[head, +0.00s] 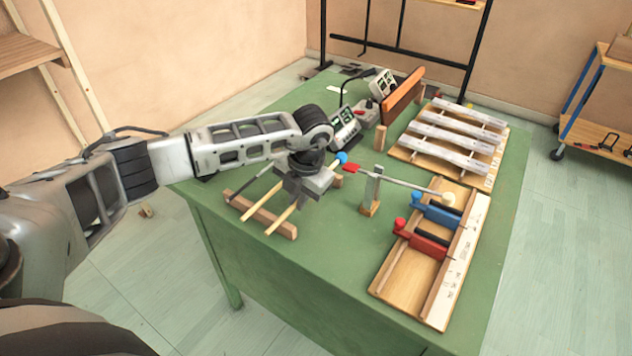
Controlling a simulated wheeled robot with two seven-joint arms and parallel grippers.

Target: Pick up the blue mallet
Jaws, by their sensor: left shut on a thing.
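The blue mallet has a round blue head (341,157) that shows just past the right side of my left gripper (303,188). A pale wooden stick that lines up with this head comes out on the near side of the gripper. My left gripper is shut on the blue mallet, over the wooden rest on the green table; the fingertips are partly hidden by the gripper body. I cannot tell how far the mallet is above the rest. My right gripper is not in view.
The wooden rest (280,228) lies under the sticks. Further right are a board with blue (437,213) and red clamps (424,243) and a metal-bar instrument (450,140). The table's front (310,290) is clear.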

